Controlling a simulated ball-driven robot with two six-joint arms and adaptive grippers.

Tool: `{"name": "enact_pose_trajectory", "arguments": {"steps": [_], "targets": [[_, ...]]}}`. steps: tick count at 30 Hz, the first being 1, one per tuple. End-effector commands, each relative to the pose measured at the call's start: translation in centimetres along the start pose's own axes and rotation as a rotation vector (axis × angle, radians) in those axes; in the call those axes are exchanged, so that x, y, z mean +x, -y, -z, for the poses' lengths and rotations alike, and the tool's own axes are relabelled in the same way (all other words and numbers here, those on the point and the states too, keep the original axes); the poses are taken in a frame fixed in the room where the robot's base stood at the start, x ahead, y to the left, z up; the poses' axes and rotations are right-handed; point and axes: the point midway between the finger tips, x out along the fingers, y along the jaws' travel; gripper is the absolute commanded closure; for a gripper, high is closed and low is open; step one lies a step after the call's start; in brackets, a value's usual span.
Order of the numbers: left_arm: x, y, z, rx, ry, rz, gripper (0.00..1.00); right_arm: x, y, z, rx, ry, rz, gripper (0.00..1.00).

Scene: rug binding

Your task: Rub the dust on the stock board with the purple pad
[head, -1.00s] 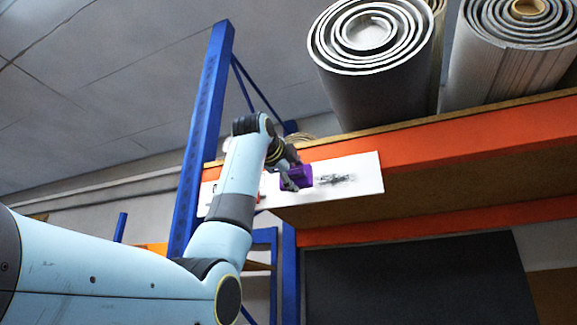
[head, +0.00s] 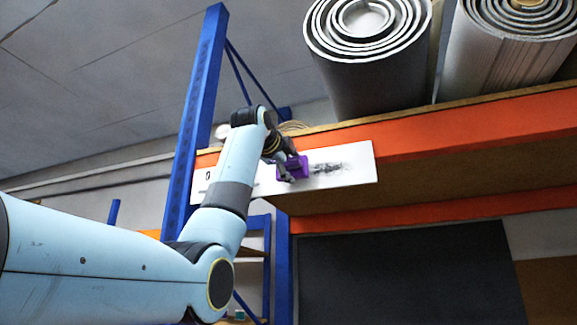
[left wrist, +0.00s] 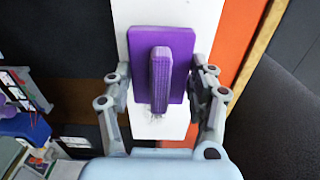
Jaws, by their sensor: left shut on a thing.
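The white stock board (head: 358,163) is fixed on the face of the orange shelf beam, and it also shows in the left wrist view (left wrist: 172,14). A dark smudge of dust (head: 326,168) lies on the board, just right of the pad. The purple pad (head: 296,162) is at the board's face; in the left wrist view (left wrist: 178,64) its flat plate covers part of the board. My left gripper (head: 287,169) is shut on the pad's handle; its fingers show on both sides in the left wrist view (left wrist: 160,88). Whether the pad touches the board is unclear. My right gripper is out of view.
Large rolled rugs (head: 365,60) stand on the shelf above the board. A blue rack post (head: 197,120) rises left of the board. The orange beam (head: 450,135) runs on to the right. A dark panel (head: 400,270) is below.

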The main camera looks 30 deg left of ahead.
Motion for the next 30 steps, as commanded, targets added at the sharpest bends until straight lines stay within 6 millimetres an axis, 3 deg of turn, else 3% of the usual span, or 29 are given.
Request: {"name": "enact_pose_trajectory", "arguments": {"steps": [30], "targets": [[1.6,0.1,0.4,0.0,-0.001,0.001,0.68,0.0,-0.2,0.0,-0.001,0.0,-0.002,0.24]]}}
